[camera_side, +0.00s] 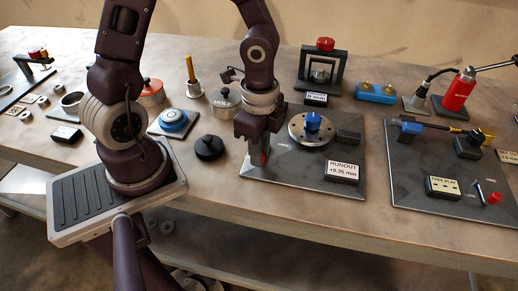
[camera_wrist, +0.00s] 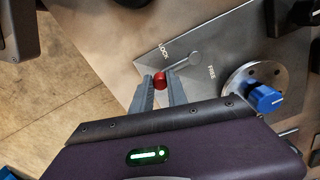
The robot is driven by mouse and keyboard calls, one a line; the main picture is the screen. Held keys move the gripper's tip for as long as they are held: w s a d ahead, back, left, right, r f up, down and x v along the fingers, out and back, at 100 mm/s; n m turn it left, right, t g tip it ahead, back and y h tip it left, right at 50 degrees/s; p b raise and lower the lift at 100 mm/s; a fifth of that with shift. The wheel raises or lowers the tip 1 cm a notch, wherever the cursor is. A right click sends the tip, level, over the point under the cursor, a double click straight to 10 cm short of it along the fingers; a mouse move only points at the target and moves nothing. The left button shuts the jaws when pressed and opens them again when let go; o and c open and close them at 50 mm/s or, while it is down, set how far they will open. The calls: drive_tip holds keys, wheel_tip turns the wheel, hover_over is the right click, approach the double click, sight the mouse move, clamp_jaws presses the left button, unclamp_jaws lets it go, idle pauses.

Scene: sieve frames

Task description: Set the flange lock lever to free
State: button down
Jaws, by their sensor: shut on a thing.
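The lock lever is a short grey bar in the wrist view (camera_wrist: 182,68), running from a round pivot down-left to a red knob (camera_wrist: 160,80). My gripper (camera_wrist: 161,86) is shut on the red knob, one finger on each side. LOCK is printed above the lever and FREE to its right; the knob is nearer LOCK. In the side view my gripper (camera_side: 262,155) is low over the left part of the dark plate (camera_side: 290,180), with a bit of red between its fingers. The flange disc (camera_side: 303,137) with a blue knob (camera_side: 312,121) is to the right.
A RUNOUT +0.35 mm sign (camera_side: 342,171) and a dark block (camera_side: 349,132) stand near the flange. A black lidded round piece (camera_side: 208,147) is left of the plate. Another panel (camera_side: 420,190) at right carries its own red-knobbed lever (camera_side: 494,198).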

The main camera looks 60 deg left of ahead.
drive_tip(key=w+n, duration=0.1)
drive_tip(key=n, duration=0.1)
drive_tip(key=w+d+n, duration=0.1)
drive_tip(key=n, duration=0.1)
drive_tip(key=shift+d, duration=0.2)
drive_tip(key=n, duration=0.1)
drive_tip(key=w+n, duration=0.1)
drive_tip(key=n, duration=0.1)
drive_tip(key=w+n, duration=0.1)
drive_tip(key=shift+w+d+n, duration=0.15)
drive_tip(key=shift+d+n, duration=0.15)
drive_tip(key=w+n, duration=0.1)
drive_tip(key=n, duration=0.1)
drive_tip(key=w+n, duration=0.1)
drive_tip(key=n, duration=0.1)
drive_tip(key=shift+w+a+n, duration=0.2)
drive_tip(key=shift+n, duration=0.1)
drive_tip(key=shift+w+a+n, duration=0.3)
drive_tip(key=shift+w+n, duration=0.15)
drive_tip(key=shift+n, duration=0.55)
drive_tip(key=shift+w+a+n, duration=0.25)
drive_tip(key=shift+w+n, duration=0.2)
drive_tip(key=shift+n, duration=0.55)
drive_tip(key=c, duration=1.3)
unclamp_jaws()
